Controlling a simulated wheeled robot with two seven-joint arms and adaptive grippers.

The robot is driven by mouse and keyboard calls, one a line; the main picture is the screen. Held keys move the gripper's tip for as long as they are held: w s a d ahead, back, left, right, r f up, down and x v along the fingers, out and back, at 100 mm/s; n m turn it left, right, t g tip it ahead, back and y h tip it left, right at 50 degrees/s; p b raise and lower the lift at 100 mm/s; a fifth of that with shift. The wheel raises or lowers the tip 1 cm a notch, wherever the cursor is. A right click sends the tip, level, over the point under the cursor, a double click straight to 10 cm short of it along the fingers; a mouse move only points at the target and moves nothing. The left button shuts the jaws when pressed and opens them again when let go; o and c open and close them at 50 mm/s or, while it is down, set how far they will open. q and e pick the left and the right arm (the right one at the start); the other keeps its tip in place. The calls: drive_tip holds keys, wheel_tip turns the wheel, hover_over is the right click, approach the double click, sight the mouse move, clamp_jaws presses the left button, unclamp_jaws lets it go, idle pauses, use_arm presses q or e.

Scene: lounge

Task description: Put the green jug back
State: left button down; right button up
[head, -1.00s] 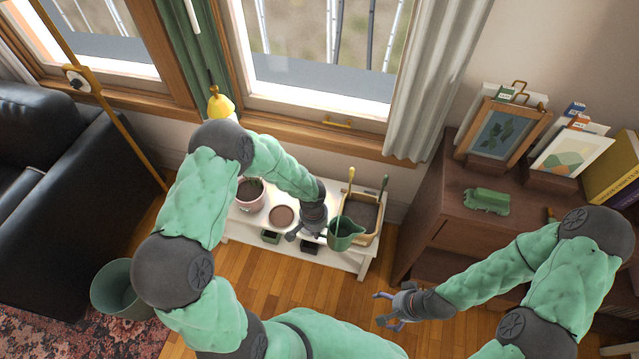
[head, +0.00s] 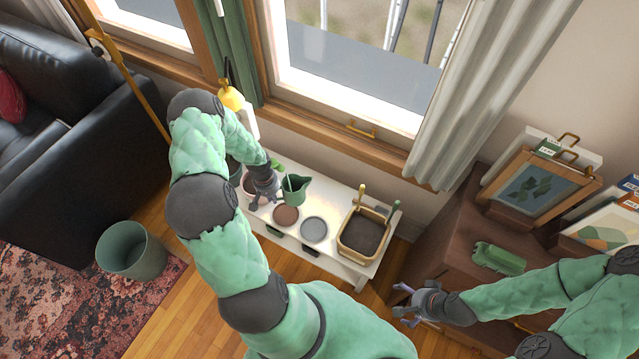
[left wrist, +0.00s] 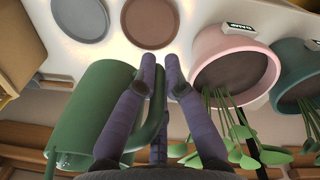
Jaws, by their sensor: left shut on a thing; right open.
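The green jug (head: 296,191) is at the back left of the white bench (head: 352,192) in the head view, beside the pink pot. My left gripper (head: 268,197) is shut on its handle. In the left wrist view the jug (left wrist: 88,118) is left of the fingers, and the handle (left wrist: 157,112) passes between them. I cannot tell whether the jug's base touches the bench. My right gripper (head: 404,303) is open and empty, in front of the brown cabinet.
A brown saucer (head: 285,215) and a grey saucer (head: 314,230) lie on the bench. The pink pot (left wrist: 212,62) with a plant is close to the fingers; a dark green pot (left wrist: 293,76) stands beyond. A wooden soil tray (head: 347,246) with tools stands right.

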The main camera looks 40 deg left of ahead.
sight(289, 185)
use_arm(q)
drive_tip(key=w+f+b, duration=0.1)
drive_tip(key=w, duration=0.2)
drive_tip(key=w+f+b, duration=0.1)
drive_tip(key=w+f, duration=0.1)
drive_tip(key=w, duration=0.1)
drive_tip(key=w+f+b, duration=0.1)
drive_tip(key=w+f, duration=0.1)
drive_tip(key=w, duration=0.1)
drive_tip(key=shift+w+a+b, duration=0.1)
drive_tip(key=shift+w+b, duration=0.1)
drive_tip(key=shift+b, duration=0.2)
drive_tip(key=w+f+b, duration=0.2)
drive_tip(key=w+f, duration=0.1)
drive_tip(key=f, duration=0.1)
drive_tip(key=shift+w, duration=0.35)
drive_tip(key=shift+w+f+b, duration=0.3)
drive_tip(key=shift+f+b, duration=0.1)
drive_tip(key=shift+f, duration=0.05)
wheel_tip(289, 185, down, 2)
drive_tip(key=shift+w+f+b, duration=0.1)
drive_tip(key=shift+f+b, duration=0.1)
drive_tip(key=shift+b, duration=0.35)
drive_tip(key=shift+f, duration=0.35)
drive_tip(key=shift+f, duration=0.15)
drive_tip(key=c, duration=1.3)
unclamp_jaws()
